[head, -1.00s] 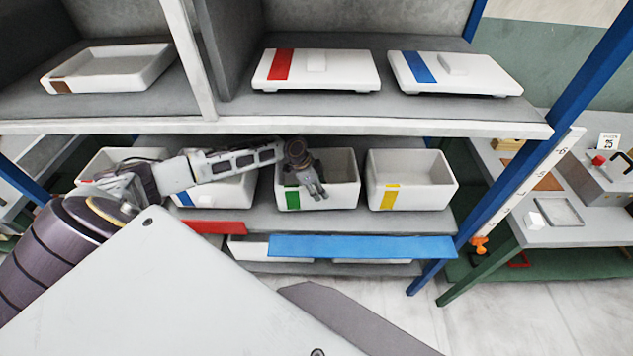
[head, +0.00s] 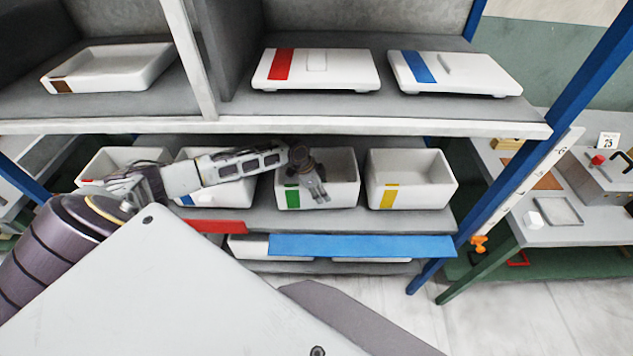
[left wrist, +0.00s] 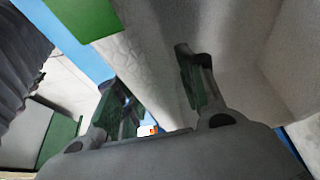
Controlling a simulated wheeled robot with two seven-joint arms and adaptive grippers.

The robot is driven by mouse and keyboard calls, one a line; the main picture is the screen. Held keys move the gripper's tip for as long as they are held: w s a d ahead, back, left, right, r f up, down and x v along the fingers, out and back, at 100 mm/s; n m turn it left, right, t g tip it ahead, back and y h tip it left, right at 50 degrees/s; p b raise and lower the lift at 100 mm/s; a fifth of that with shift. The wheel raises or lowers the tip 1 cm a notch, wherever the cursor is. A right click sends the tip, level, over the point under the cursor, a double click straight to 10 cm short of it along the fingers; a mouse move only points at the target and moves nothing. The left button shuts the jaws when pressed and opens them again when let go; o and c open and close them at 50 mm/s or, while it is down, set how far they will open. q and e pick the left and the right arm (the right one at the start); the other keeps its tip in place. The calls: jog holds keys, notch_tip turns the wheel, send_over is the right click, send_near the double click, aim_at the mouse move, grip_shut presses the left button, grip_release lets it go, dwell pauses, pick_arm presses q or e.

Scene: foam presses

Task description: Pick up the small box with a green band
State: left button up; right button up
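The small white box (head: 343,195) with a green band (head: 292,197) stands open-topped on the middle shelf, between two similar boxes. My left gripper (head: 319,193) reaches in from the left over it, fingers pointing down at its front rim. In the left wrist view the two fingers (left wrist: 155,92) stand apart, with the pale box wall running between them. The green band (left wrist: 85,15) shows there at the top edge. The gripper is open; whether either finger touches the wall cannot be told. My right gripper is not in view.
A box with a yellow band (head: 425,190) stands to the right, a blue-banded box (head: 230,192) to the left, partly behind my arm. A blue strip (head: 360,246) lies along the lower shelf front.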

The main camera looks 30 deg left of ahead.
pick_arm(q)
jog(key=shift+f, duration=0.2)
dwell(0.6)
grip_shut()
